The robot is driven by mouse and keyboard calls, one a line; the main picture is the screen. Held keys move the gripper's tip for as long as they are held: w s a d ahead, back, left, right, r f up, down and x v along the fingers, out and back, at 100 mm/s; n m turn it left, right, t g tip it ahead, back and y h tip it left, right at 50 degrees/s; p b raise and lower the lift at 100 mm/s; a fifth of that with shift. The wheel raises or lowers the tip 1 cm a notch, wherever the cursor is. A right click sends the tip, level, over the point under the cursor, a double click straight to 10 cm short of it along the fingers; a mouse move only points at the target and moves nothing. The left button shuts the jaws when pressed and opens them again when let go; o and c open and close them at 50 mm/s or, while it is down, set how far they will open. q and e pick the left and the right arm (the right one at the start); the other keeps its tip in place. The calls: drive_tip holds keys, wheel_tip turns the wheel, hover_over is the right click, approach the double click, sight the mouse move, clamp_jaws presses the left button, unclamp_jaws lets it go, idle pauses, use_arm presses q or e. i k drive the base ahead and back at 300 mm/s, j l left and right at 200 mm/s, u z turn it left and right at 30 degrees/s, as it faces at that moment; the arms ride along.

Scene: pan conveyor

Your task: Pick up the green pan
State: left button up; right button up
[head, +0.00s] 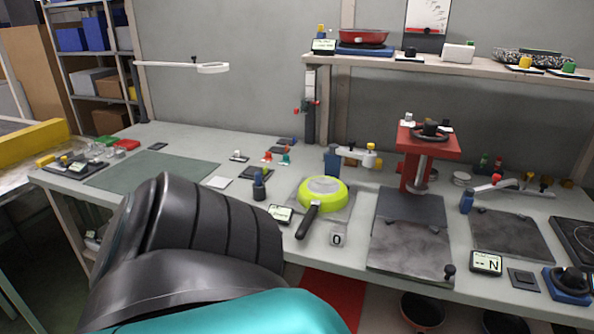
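The green pan (322,195) lies upside down on a grey plate on the workbench, just right of the middle of the head view. Its grey underside faces up and its black handle (307,221) points toward me, down and slightly left. A large dark and teal part of my own arm fills the lower left of the view, left of and nearer than the pan. No gripper fingers of mine show in this view.
A red press (427,150) stands right of the pan, with dark plates in front. A small display (280,214) and a "0" block (337,239) sit by the handle. A shelf (470,71) with a red pan (362,37) hangs above. The green mat (150,172) is clear.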

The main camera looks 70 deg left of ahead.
sight(321, 194)
drive_tip(key=u, duration=2.1)
